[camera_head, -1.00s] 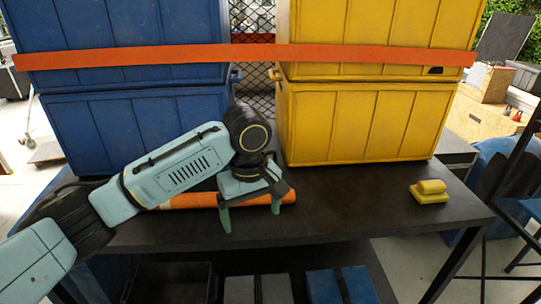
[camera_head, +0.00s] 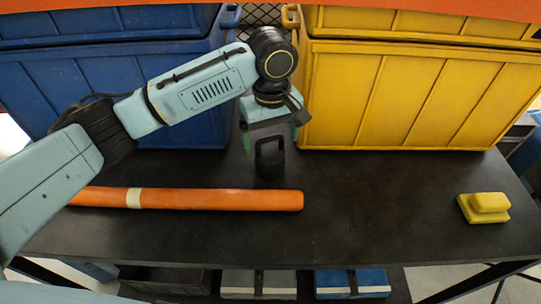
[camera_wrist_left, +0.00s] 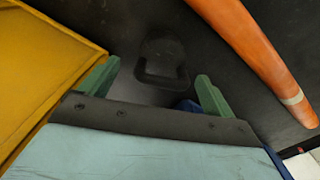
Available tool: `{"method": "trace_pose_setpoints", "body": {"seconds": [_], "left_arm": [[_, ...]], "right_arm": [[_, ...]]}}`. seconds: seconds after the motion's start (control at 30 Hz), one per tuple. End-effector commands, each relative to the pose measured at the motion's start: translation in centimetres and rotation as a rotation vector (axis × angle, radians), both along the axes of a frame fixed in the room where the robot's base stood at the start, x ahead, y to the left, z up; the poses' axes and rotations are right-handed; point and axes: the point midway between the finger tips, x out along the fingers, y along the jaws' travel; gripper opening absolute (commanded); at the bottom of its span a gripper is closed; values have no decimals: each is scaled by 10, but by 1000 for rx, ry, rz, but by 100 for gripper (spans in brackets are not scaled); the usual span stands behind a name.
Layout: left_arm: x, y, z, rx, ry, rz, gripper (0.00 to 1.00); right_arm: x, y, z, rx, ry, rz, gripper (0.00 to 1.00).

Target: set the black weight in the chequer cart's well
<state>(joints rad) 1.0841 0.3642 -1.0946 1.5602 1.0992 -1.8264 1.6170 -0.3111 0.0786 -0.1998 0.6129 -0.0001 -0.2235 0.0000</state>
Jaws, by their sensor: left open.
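The black weight (camera_head: 269,160), with a loop handle on top, stands upright on the dark table, in front of the gap between the blue and yellow crates. My left gripper (camera_head: 272,128) is open just behind and above it in the head view. In the left wrist view the weight (camera_wrist_left: 163,62) lies beyond the open green fingertips (camera_wrist_left: 155,84), roughly centred between them, and nothing is held. The chequer cart is not in view. My right gripper is not in view.
An orange roll (camera_head: 230,200) lies across the table in front of the weight. Blue crates (camera_head: 190,110) and yellow crates (camera_head: 400,100) stand at the back. A yellow block (camera_head: 485,207) sits at right. The table between roll and block is clear.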

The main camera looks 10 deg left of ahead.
Motion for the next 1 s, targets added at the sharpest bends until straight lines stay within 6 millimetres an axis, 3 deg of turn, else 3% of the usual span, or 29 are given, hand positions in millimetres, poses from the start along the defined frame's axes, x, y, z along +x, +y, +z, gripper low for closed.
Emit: {"method": "trace_pose_setpoints", "body": {"seconds": [0.3, 0.57, 1.0], "left_arm": [[-3, 4, -42, 1, 0, 1, 89], [-3, 4, -46, 1, -1, 0, 89], [-3, 4, -45, 1, -1, 0, 34]], "right_arm": [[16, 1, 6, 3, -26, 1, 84], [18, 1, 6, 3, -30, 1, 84], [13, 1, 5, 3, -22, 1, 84]]}}
